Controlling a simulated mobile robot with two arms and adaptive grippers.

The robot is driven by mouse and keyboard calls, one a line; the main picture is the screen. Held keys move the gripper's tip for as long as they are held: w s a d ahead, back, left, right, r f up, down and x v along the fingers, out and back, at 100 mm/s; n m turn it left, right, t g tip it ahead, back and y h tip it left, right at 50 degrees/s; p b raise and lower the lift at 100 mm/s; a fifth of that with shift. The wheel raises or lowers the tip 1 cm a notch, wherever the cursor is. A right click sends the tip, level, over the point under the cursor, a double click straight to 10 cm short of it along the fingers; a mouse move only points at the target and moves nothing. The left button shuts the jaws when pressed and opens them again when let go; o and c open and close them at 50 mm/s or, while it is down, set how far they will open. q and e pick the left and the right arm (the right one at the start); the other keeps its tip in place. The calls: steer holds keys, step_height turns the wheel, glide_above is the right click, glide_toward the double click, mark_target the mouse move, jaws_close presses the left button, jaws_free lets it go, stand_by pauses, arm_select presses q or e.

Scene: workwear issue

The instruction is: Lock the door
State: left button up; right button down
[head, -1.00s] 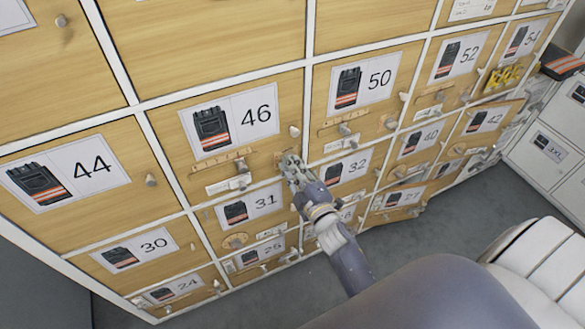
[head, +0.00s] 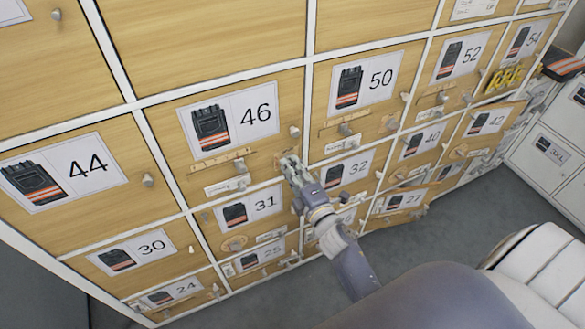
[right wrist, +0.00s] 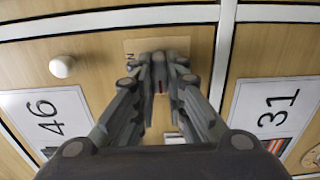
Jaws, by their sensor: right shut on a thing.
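The wooden locker door numbered 46 (head: 180,140) is in the middle of the head view and looks closed, with a round knob (head: 294,131) at its right side. The knob also shows in the right wrist view (right wrist: 62,67). A small light-brown plate (right wrist: 131,47) sits near the door's lower right corner. My right gripper (head: 288,163) is at this plate, its fingertips (right wrist: 160,66) close together on a small fitting. The fingers mostly hide that fitting, so I cannot tell its exact shape or angle. My left gripper is not in view.
Door 31 (head: 264,203) lies below and door 50 (head: 340,112) to the right, both with small fittings. Door 46 also has a strip with a metal knob (head: 240,165). A white padded seat (head: 540,260) stands at lower right. Grey floor (head: 450,220) lies between.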

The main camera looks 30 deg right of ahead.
steer(key=c, duration=1.6)
jaws_free()
steer(key=s, duration=1.2)
steer(key=shift+a, duration=0.2)
steer(key=s+a+f+m+g, duration=0.2)
steer(key=s+f+m+g, duration=0.1)
steer(key=f, duration=0.7)
steer(key=s+a+f+m+g+y, duration=0.1)
steer(key=s+a+f+m+g, duration=0.15)
steer(key=f, duration=0.85)
steer(key=s+a+f+m+g, duration=0.1)
steer(key=s+f+m+g, duration=0.25)
steer(key=f, duration=0.65)
steer(key=s+d+f+m+g, duration=0.1)
steer(key=s+f+m+g, duration=0.1)
steer(key=s+f, duration=0.3)
steer(key=s+d+f+m+g, duration=0.1)
steer(key=s+f, duration=0.5)
steer(key=s, duration=0.6)
steer(key=s+d+f+m+g, duration=0.1)
steer(key=s+f+m+g, duration=0.2)
steer(key=s, duration=0.6)
step_height(320, 180, down, 3)
steer(key=shift+r+g, duration=0.15)
steer(key=shift+g, duration=0.85)
